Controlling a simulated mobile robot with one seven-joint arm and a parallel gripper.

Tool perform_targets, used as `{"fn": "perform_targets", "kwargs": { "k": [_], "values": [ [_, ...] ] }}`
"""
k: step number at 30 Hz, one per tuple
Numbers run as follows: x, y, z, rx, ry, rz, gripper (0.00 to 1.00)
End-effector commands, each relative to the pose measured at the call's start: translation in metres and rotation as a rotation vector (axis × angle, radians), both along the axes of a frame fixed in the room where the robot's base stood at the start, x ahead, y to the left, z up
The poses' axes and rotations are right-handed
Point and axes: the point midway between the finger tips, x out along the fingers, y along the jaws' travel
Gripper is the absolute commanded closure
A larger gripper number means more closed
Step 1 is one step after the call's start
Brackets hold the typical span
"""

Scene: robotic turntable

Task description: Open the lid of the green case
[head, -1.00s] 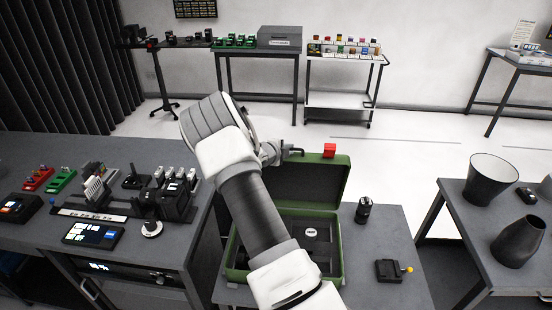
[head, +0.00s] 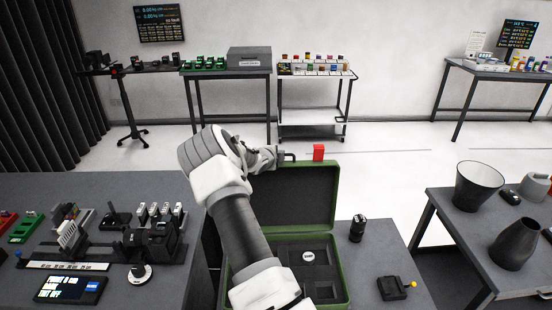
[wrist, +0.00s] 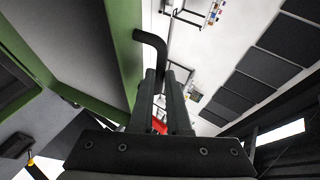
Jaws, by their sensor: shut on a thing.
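The green case stands on the grey table with its lid (head: 308,190) raised upright at the back, so the dark inside of lid and base shows. The base (head: 344,275) holds dark compartments and a round white-labelled piece (head: 308,257). My gripper (head: 277,157) is at the lid's top edge, shut on the black bent handle (head: 290,156). In the wrist view the fingers (wrist: 165,80) close around the handle (wrist: 152,42), beside the lid's green edge (wrist: 125,45). My arm hides the case's left side.
Equipment fills the left bench (head: 160,190). A right table holds dark vessels (head: 478,186). Floor behind the lid is clear.

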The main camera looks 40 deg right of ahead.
Motion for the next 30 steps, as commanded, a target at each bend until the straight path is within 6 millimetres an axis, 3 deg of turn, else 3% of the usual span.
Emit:
{"fn": "perform_targets", "kwargs": {
  "k": [1,16,17,21,30],
  "values": [
    [0.0025,-0.0056,0.0116,-0.018,-0.014,-0.002,1.00],
    [0.0030,-0.0074,0.0113,-0.017,-0.014,-0.001,1.00],
    [0.0030,-0.0074,0.0112,-0.017,-0.014,-0.001,0.80],
    [0.0027,-0.0069,0.0099,-0.015,-0.012,0.000,0.55],
    [0.0018,-0.0051,0.0047,-0.008,-0.007,0.000,0.55]
  ]
}}
